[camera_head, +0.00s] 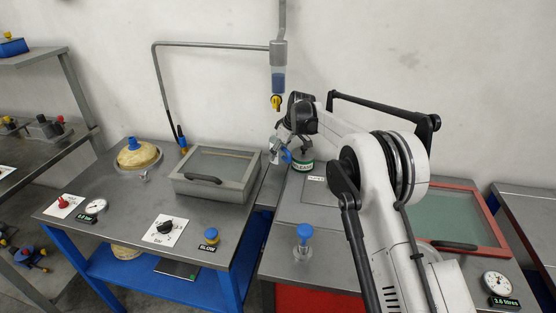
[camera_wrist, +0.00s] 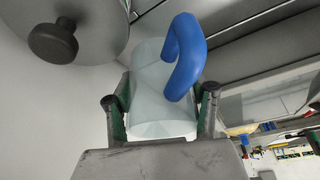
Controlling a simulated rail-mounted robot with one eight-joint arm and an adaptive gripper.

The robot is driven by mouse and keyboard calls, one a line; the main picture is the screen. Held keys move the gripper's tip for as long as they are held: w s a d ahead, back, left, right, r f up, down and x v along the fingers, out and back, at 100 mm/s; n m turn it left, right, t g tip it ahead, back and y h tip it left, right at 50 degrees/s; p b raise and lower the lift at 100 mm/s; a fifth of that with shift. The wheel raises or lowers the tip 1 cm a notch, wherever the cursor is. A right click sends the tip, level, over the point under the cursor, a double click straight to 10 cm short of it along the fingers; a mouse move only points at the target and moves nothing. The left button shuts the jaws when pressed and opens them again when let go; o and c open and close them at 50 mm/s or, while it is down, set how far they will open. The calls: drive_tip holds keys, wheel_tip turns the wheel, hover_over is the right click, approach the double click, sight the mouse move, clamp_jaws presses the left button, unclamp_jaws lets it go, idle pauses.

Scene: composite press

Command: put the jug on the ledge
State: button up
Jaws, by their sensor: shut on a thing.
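The jug (camera_wrist: 152,100) is pale and translucent with a thick blue handle (camera_wrist: 186,50). My gripper (camera_wrist: 160,96) is shut on its body, one finger on each side. In the head view my gripper (camera_head: 280,143) is at the back, above the gap between the two benches, and the jug's blue handle (camera_head: 287,156) shows beside it. Most of the jug is small or hidden there. A narrow grey strip (camera_head: 268,187) runs between the benches below the jug; I cannot tell whether it is the ledge, or whether the jug touches anything.
A grey framed glass lid (camera_head: 215,170) is on the left bench. A dispenser with a yellow tap (camera_head: 276,102) hangs above. A blue-capped bottle (camera_head: 304,240) stands on the right bench's front. The wrist view shows a dark knob (camera_wrist: 53,41).

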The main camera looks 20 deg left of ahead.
sight(278, 159)
drive_tip(key=shift+f, duration=1.85)
drive_tip(key=shift+f, duration=0.2)
drive_tip(key=o, duration=1.3)
drive_tip(key=shift+c, duration=0.2)
drive_tip(key=shift+r, duration=0.15)
drive_tip(key=v, duration=1.2)
drive_tip(key=shift+s+d, duration=0.1)
drive_tip(key=shift+d, duration=0.05)
